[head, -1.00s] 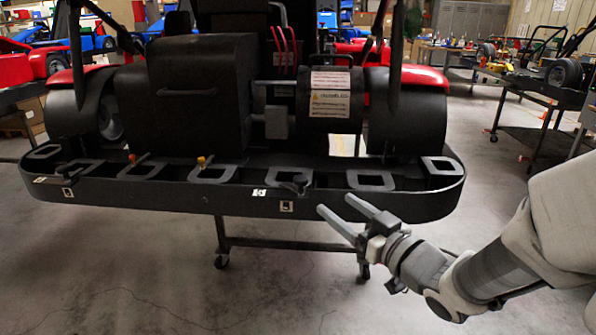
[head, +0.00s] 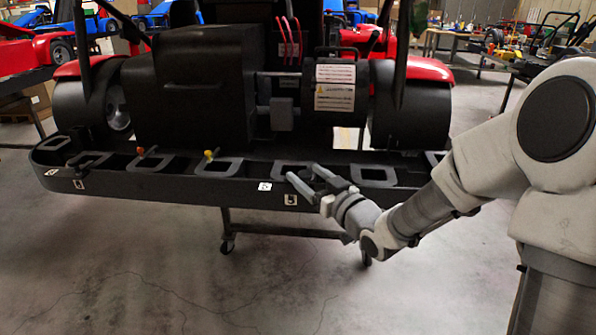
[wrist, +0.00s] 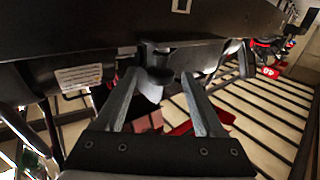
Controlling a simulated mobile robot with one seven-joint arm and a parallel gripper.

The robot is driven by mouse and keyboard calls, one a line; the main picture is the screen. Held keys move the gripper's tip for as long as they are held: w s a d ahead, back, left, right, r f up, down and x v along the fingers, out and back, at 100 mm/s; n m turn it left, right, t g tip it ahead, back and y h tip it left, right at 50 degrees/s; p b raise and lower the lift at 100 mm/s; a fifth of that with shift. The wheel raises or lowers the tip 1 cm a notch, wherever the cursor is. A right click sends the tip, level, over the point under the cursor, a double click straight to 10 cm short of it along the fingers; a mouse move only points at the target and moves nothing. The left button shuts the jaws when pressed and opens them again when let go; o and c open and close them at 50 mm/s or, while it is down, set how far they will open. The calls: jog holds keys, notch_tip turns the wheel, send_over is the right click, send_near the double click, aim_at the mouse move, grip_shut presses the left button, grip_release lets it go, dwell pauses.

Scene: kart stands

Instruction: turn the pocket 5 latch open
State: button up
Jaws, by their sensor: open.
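The black bumper tray (head: 170,190) at the back of the kart has a row of square-rimmed pockets. A dark latch-like part (wrist: 157,57) shows at the tray edge between and just beyond the fingertips. I cannot tell whether the fingers touch it, or its exact turn angle.
Orange (head: 148,151) and yellow (head: 210,155) knobs stand at pockets to the left. The kart's black engine housing (head: 200,90) and rear wheel (head: 412,108) rise behind the tray. The floor in front (head: 130,280) is clear.

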aim_at(303, 171)
jog(key=shift+b+x, duration=0.3)
jog(key=shift+x, duration=1.9)
grip_shut()
